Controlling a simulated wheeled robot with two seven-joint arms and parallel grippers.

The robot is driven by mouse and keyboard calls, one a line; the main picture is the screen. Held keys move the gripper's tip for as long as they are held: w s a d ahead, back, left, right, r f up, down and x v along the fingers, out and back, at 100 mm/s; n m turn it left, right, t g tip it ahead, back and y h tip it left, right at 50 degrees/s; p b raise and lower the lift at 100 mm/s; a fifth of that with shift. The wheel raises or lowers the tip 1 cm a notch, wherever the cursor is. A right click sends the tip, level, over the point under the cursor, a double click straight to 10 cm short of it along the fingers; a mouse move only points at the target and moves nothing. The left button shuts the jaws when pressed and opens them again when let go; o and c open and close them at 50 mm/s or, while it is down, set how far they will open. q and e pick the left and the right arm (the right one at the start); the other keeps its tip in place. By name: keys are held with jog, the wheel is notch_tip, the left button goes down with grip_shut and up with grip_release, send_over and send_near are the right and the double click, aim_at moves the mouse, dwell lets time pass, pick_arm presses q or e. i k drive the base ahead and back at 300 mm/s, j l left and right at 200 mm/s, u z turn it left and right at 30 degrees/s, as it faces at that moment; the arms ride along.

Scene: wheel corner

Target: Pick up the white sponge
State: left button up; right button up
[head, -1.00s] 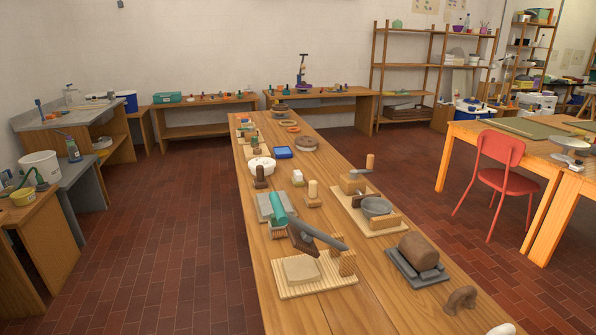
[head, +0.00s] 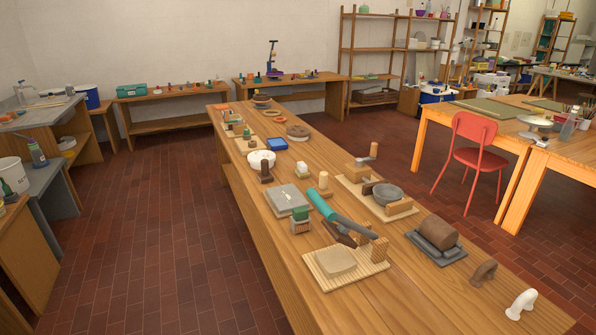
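Neither of my grippers is in view.
The long wooden table (head: 400,290) is crowded with a ribbed board with a beige slab (head: 335,262), a teal-handled tool (head: 320,203), a brown roll on grey slabs (head: 438,232) and a brown arch (head: 483,271). A red chair (head: 474,150) stands right; tiled floor is clear left.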

aim_at(300, 170)
jog(key=i+j+z, duration=0.1)
jog(key=j, duration=0.25)
jog(key=i+j+z, duration=0.1)
jog(key=i+j, duration=0.2)
jog(key=i+j+z, duration=0.15)
jog(key=j, duration=0.3)
jog(key=i+j+z, duration=0.1)
jog(key=j, duration=0.3)
jog(key=i+j+z, duration=0.1)
jog(key=i+j, duration=0.15)
jog(key=i+j+z, duration=0.1)
jog(key=i+j, duration=0.2)
jog(key=i+j+z, duration=0.1)
jog(key=j, duration=0.35)
jog(key=i+j+z, duration=0.1)
jog(key=i+j, duration=0.25)
jog(key=i+j+z, duration=0.1)
jog(key=i+j, duration=0.15)
jog(key=j, duration=0.2)
jog(key=i+j+z, duration=0.1)
jog(key=j, duration=0.3)
jog(key=i+j+z, duration=0.1)
jog(key=i+j, duration=0.2)
jog(key=j, duration=0.1)
